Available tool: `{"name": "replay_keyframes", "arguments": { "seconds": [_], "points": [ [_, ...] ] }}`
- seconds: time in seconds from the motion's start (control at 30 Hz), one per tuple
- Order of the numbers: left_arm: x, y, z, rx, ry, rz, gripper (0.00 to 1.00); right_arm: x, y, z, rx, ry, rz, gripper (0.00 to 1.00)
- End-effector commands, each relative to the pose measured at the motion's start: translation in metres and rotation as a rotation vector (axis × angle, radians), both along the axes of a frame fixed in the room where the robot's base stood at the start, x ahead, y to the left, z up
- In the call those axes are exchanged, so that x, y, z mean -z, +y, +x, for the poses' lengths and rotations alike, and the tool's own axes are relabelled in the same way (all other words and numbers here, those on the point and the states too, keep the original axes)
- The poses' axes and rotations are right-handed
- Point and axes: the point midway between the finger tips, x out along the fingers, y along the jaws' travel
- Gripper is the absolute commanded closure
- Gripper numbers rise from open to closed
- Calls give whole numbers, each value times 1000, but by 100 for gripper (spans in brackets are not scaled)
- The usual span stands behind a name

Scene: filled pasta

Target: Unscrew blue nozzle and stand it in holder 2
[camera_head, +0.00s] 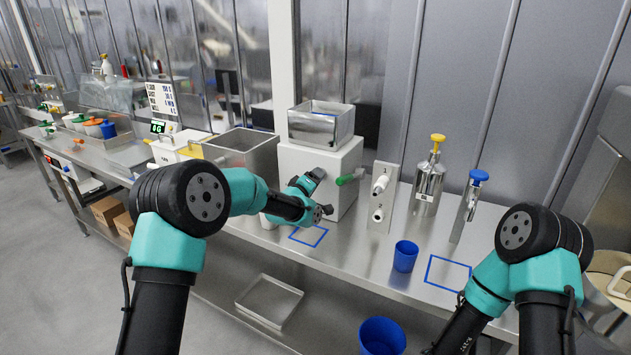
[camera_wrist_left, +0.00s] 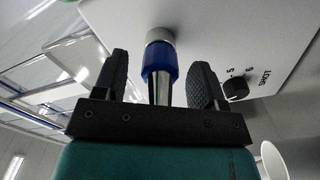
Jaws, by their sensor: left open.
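The blue nozzle (camera_wrist_left: 159,62), a blue collar with a metal tube, is attached to a grey fitting on the white machine's front in the left wrist view. My left gripper (camera_wrist_left: 159,60) is open, with one finger on each side of the nozzle and a gap on both sides. In the head view my left gripper (camera_head: 312,184) is in front of the white machine (camera_head: 345,160) and hides the nozzle. My right gripper is out of view.
A green handle (camera_head: 350,178) sticks out from the machine's right side. A yellow-topped dispenser (camera_head: 430,178), a blue-topped tool (camera_head: 467,208) and a blue cup (camera_head: 405,257) stand farther right. A dial (camera_wrist_left: 236,88) is beside the nozzle. Blue outlines mark clear bench areas.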

Motion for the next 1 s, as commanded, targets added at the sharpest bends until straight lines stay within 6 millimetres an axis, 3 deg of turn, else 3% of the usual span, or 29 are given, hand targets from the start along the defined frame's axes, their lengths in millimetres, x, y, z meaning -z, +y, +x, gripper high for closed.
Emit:
{"name": "replay_keyframes", "arguments": {
  "seconds": [0.37,1.0],
  "points": [
    [0,0,0,0,-15,32,35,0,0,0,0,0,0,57],
    [0,0,0,0,-260,556,35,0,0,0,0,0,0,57]
  ]
}}
